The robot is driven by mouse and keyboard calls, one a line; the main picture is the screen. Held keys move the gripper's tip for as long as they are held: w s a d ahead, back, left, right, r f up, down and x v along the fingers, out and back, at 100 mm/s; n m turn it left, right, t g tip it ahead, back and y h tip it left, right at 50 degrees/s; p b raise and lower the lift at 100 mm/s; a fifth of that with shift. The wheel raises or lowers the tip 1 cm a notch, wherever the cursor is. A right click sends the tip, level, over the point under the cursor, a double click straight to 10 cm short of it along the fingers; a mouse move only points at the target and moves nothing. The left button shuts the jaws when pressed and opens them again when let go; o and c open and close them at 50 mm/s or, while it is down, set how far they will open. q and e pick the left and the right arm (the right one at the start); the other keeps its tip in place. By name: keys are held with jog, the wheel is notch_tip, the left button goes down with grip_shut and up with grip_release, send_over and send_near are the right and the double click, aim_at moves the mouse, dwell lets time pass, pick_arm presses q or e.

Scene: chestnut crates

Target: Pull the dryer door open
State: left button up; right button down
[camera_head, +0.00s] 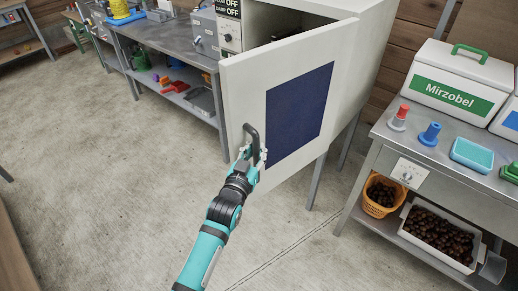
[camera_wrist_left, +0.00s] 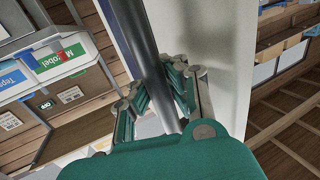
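The dryer (camera_head: 375,40) is a white cabinet on grey legs at the upper middle of the head view. Its door (camera_head: 245,90), white with a dark blue panel (camera_head: 298,117), stands partly open, with dark contents showing behind its top edge. A dark handle (camera_head: 252,142) is at the door's left edge. My left gripper (camera_head: 254,155) is at the handle. In the left wrist view the handle bar (camera_wrist_left: 150,60) runs between the fingers (camera_wrist_left: 160,95), which look closed around it. My right gripper is not in view.
A metal table at right holds a white Mirzobel box (camera_head: 460,78), a red-topped piece (camera_head: 399,117) and a blue one (camera_head: 430,134). Below it are an orange basket (camera_head: 379,210) and a bin of chestnuts (camera_head: 470,265). A workbench (camera_head: 165,40) stands at left. The floor (camera_head: 120,200) at left is clear.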

pick_arm(q)
jog(key=o, duration=0.7)
jog(key=shift+s+a+f, duration=0.1)
jog(key=shift+s+a, duration=0.2)
jog(key=shift+a, duration=0.5)
jog(key=shift+o, duration=0.4)
jog(key=shift+w+d, duration=0.1)
jog(key=shift+d, duration=0.25)
jog(key=v, duration=1.2)
